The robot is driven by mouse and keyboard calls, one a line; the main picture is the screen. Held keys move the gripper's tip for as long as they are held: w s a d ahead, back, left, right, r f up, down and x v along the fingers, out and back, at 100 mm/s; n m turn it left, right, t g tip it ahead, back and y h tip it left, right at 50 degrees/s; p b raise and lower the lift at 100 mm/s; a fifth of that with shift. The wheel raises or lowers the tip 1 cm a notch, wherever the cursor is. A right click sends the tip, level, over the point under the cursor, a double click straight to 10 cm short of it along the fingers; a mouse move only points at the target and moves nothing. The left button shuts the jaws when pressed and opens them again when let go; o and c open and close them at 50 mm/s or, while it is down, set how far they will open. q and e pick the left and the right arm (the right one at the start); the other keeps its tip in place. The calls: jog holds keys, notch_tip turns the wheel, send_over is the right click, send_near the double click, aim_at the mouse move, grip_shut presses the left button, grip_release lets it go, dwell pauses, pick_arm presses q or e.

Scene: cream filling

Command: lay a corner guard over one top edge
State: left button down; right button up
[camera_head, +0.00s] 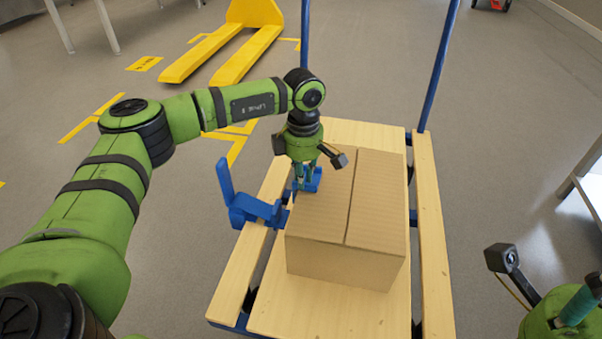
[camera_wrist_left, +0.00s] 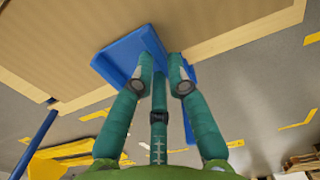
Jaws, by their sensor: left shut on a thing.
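A closed brown cardboard box (camera_head: 325,212) sits on the wooden cart; a seam runs along its top. My left gripper (camera_head: 304,186) points down at the box's left top edge, shut on a blue corner guard (camera_head: 313,180). The guard lies at that edge, partly hidden by the fingers; whether it rests fully on the box is unclear. In the left wrist view, the teal fingers (camera_wrist_left: 160,85) meet the blue guard (camera_wrist_left: 130,58) beside the cardboard. My right gripper (camera_head: 580,305) is partly in view at the bottom right, away from the box; its jaw opening does not show clearly.
A blue bracket-like piece (camera_head: 240,207) stands at the cart's left side, beside the box. The cart's wooden deck (camera_head: 310,309) is bare in front of the box. Blue posts (camera_head: 440,65) rise at the far end. A yellow pallet truck (camera_head: 228,45) stands on the floor beyond.

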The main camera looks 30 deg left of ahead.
pick_arm(q)
jog(key=shift+d+f, duration=0.2)
jog(key=shift+d, duration=0.1)
dwell(0.4)
jog(key=c, duration=1.1)
grip_release()
jog(key=shift+c, duration=0.2)
